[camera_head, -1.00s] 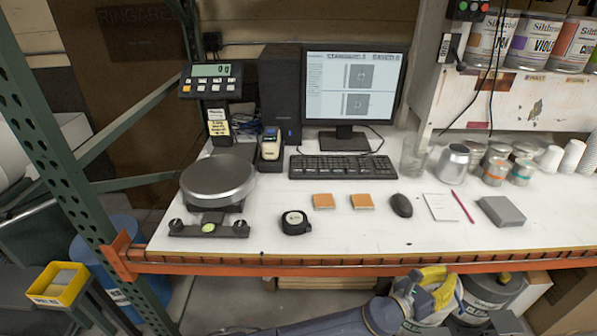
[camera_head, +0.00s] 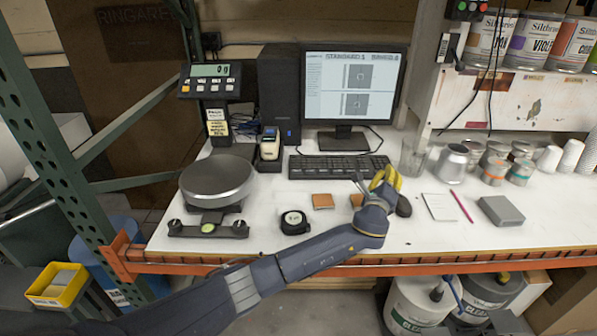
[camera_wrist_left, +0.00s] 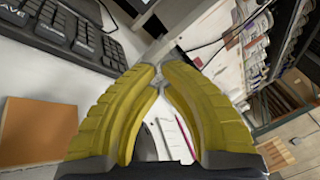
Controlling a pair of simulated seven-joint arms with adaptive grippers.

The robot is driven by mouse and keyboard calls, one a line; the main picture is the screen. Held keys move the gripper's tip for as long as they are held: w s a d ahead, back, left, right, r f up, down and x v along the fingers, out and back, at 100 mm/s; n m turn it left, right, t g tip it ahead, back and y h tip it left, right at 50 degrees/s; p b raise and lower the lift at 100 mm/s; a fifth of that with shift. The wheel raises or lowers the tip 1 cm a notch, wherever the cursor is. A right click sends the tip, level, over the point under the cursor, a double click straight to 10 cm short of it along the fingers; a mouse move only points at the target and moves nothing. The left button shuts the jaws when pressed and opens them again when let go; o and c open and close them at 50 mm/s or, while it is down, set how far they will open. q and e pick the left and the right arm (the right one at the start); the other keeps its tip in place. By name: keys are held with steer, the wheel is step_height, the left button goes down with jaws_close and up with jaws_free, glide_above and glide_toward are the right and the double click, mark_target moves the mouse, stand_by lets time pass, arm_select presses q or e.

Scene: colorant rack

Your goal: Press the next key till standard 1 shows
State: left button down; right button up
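The monitor (camera_head: 352,88) stands at the back of the bench. Its header appears to read "STANDARD 1", though the print is small. The black keyboard (camera_head: 330,167) lies in front of it. In the left wrist view the keyboard (camera_wrist_left: 75,32) fills the upper left, with a key marked "SAVE" at its edge; I cannot make out a next key. My left gripper (camera_head: 371,180) is above the bench near the keyboard's right end. In the left wrist view its yellow fingers (camera_wrist_left: 157,80) come together at the tips, holding nothing visible. My right gripper is out of view.
The mouse (camera_head: 404,207) is just right of my left gripper. A glass beaker (camera_head: 413,158) and metal cans stand to the right. The scale (camera_head: 217,182) is at left.

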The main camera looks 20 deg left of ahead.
arm_select(q)
steer(key=w+a+r+n+g+y, duration=0.1)
steer(key=w+a+n+g+y, duration=0.1)
steer(key=w+a+n+y, duration=0.35)
steer(key=w+a+r+n+g+y, duration=0.1)
steer(key=w+a+n+y, duration=0.15)
steer(key=a+n, duration=0.6)
step_height(320, 180, up, 3)
steer(key=n+g+h, duration=0.1)
steer(key=n+g, duration=0.8)
glide_above(297, 172)
steer(key=w, duration=0.3)
steer(key=shift+s+a+f, duration=0.15)
steer(key=shift+a, duration=0.2)
steer(key=shift+f, duration=0.1)
steer(key=shift+f, duration=4.25)
steer(key=shift+f, duration=0.25)
steer(key=shift+f, duration=0.25)
